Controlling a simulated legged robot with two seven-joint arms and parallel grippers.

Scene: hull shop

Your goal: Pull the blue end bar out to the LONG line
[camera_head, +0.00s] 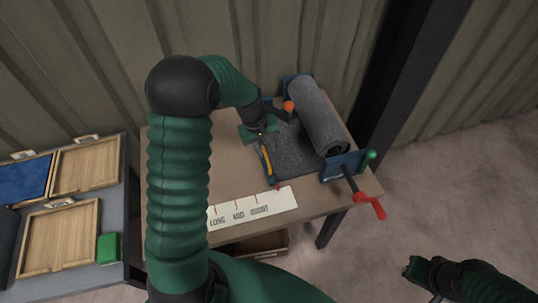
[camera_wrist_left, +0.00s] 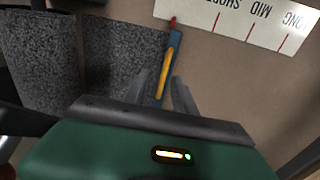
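The blue end bar (camera_head: 265,163) with its yellow handle lies at the left edge of the grey felt sheet (camera_head: 296,150) on the table. It also shows in the left wrist view (camera_wrist_left: 176,45). Its red pointer (camera_wrist_left: 172,22) is beside the white scale strip (camera_head: 250,207), on the far side of the SHORT mark from MID and LONG. My left gripper (camera_wrist_left: 164,92) is over the bar, its fingers apart on either side of the yellow handle; contact cannot be told. My right gripper (camera_head: 409,270) is away from the table at lower right; its opening is unclear.
The grey roll (camera_head: 318,115) sits between blue brackets, with a red-handled crank (camera_head: 369,204) at the right. A side bench at left holds wooden trays (camera_head: 60,238) and a green block (camera_head: 108,248). The tabletop (camera_head: 222,175) left of the bar is clear.

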